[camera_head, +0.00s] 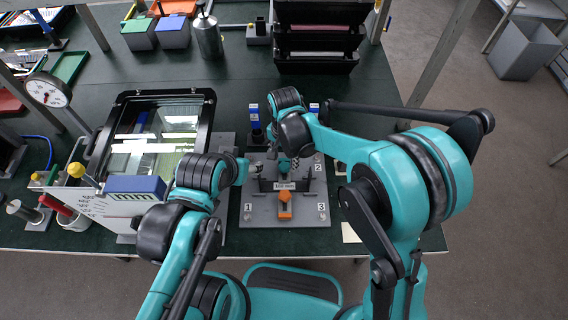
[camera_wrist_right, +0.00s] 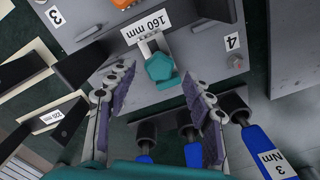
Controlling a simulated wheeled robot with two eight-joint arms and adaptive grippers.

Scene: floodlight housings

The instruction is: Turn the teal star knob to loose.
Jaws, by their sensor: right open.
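The teal star knob (camera_wrist_right: 162,68) sits on a bracket labelled 160 mm in the right wrist view; in the head view a small teal part (camera_head: 284,163) shows on the grey plate (camera_head: 258,208). My right gripper (camera_wrist_right: 158,76) is open, its two padded fingers on either side of the knob. I cannot tell whether they touch it. In the head view my right gripper (camera_head: 274,134) is largely hidden by its own wrist. My left gripper (camera_head: 242,168) hangs left of the plate, its fingers not clear.
An orange part (camera_head: 285,204) stands at the plate's front. Blue-handled tools, one labelled 3 Nm (camera_wrist_right: 270,158), stand close by the right gripper. A large framed panel (camera_head: 155,140) is at left; dark stacked trays (camera_head: 318,42) stand behind.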

